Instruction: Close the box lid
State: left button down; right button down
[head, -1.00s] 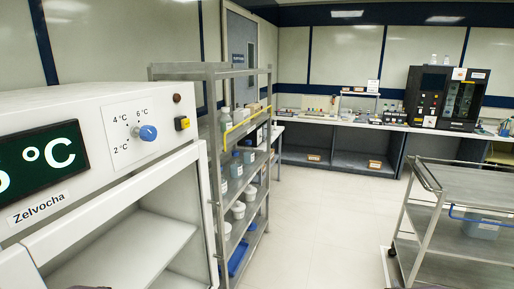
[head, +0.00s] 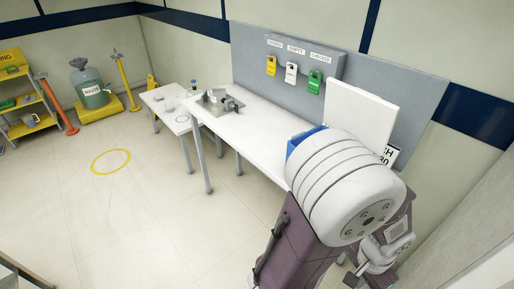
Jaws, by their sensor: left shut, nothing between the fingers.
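A blue box (head: 297,143) stands at the right end of the white bench, mostly hidden behind a large white ribbed part of my arm. A flat white panel (head: 362,103), which looks like its lid, stands up steeply above and behind it, so the box looks open. My left arm's white and purple parts fill the lower right of the head view. My left gripper is shut and empty; its fingertips are hard to make out among these parts. I see no contact with the lid. My right gripper is not in view.
The white bench (head: 250,128) runs along the grey back panel, with a small metal fixture (head: 218,101) at its left end. Yellow, white and green tags (head: 291,73) hang above. A lower side table (head: 168,106) stands left. The floor with a yellow ring (head: 111,161) is open.

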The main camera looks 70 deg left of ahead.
aim_at(371, 119)
jog(key=u, duration=1.7)
jog(key=i+j+z, duration=0.1)
jog(key=i+j, duration=0.05)
